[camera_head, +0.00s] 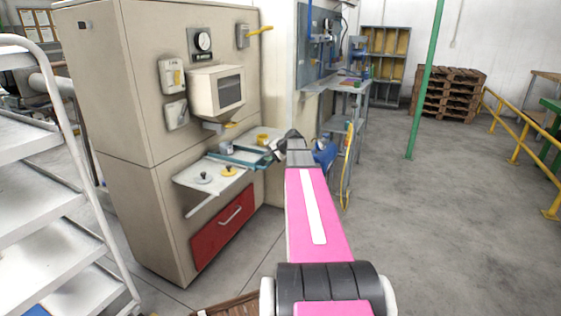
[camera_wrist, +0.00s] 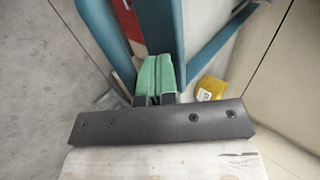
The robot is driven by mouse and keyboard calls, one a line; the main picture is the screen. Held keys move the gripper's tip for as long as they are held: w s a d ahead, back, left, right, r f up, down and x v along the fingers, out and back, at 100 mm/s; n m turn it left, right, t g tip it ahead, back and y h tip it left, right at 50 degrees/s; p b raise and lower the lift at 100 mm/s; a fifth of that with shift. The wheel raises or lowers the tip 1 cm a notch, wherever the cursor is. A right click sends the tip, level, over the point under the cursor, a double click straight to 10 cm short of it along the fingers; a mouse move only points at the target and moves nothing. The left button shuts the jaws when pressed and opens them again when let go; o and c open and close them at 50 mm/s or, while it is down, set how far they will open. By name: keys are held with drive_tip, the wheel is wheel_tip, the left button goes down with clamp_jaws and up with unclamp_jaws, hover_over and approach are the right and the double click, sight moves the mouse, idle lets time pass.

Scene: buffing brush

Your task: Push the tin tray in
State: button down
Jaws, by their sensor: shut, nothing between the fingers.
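The tin tray (camera_head: 245,156) is a teal-edged tray sticking out from the front of the beige cabinet, at the right of a white shelf. A yellow tin (camera_head: 263,139) stands at its right part. In the wrist view the tray shows as teal edges (camera_wrist: 103,35), with a yellow tin (camera_wrist: 210,88) to the right. My gripper (camera_wrist: 156,75) is shut and empty, its green fingers side by side close to the teal edge. I cannot tell whether they touch it. In the head view my gripper (camera_head: 275,147) is at the tray's right end, partly hidden by my wrist.
The white shelf (camera_head: 210,178) holds a grey and a yellow round piece. A red drawer (camera_head: 223,226) is below it. A white rack (camera_head: 50,180) stands at the left. A workbench (camera_head: 340,95) is behind my arm. The floor at right is clear around a green post (camera_head: 425,85).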

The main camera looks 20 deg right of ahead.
sight(264, 155)
drive_tip(key=shift+w+a, duration=0.95)
drive_tip(key=shift+w, duration=0.2)
drive_tip(key=shift+w+a, duration=0.1)
drive_tip(key=shift+r, duration=0.15)
